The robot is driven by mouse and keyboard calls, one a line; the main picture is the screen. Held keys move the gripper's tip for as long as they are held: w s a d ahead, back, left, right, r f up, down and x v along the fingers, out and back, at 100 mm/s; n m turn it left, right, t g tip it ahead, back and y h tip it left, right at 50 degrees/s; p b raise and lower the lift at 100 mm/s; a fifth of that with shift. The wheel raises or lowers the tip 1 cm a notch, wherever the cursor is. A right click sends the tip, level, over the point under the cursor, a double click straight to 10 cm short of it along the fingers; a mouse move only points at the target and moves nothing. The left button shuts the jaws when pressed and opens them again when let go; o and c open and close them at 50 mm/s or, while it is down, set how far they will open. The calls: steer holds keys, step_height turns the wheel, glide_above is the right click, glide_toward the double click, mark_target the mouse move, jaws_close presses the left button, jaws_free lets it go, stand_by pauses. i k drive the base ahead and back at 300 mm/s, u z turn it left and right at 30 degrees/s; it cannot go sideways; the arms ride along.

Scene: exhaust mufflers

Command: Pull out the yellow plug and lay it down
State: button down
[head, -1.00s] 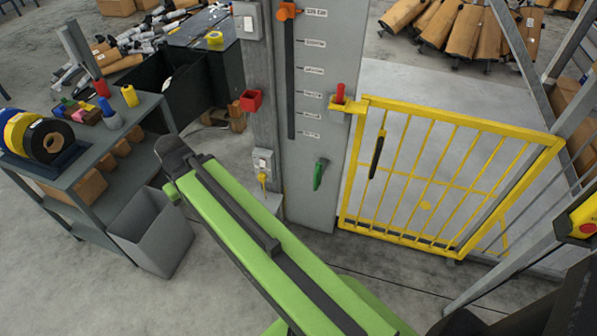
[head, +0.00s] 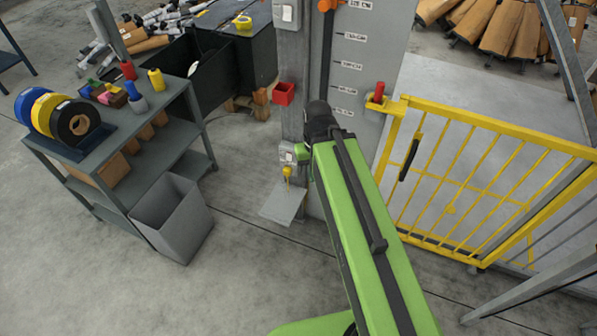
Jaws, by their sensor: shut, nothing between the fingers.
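The yellow plug (head: 287,171) is small and sits at the underside of the grey socket box (head: 288,153), low on the grey post. A thin yellow stem shows below it. My green arm reaches up from the bottom of the head view. My gripper (head: 319,110) is the dark end of the arm, to the right of the plug and higher in the picture, in front of the grey panel. It is shut and empty and appears apart from the plug. Its fingertips are hard to make out.
A grey plate (head: 284,204) lies below the plug. A grey bin (head: 172,218) and a shelf table (head: 125,136) with tape rolls stand left. A red box (head: 283,93) is on the post. A yellow gate (head: 480,185) stands right. The floor between bin and plate is clear.

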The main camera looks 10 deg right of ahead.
mark_target(286, 170)
steer(key=z, duration=0.1)
steer(key=k, duration=1.3)
steer(key=u, duration=0.45)
steer(key=i, duration=0.5)
steer(key=u, duration=1.1)
steer(key=i, duration=1.25)
steer(key=u, duration=0.3)
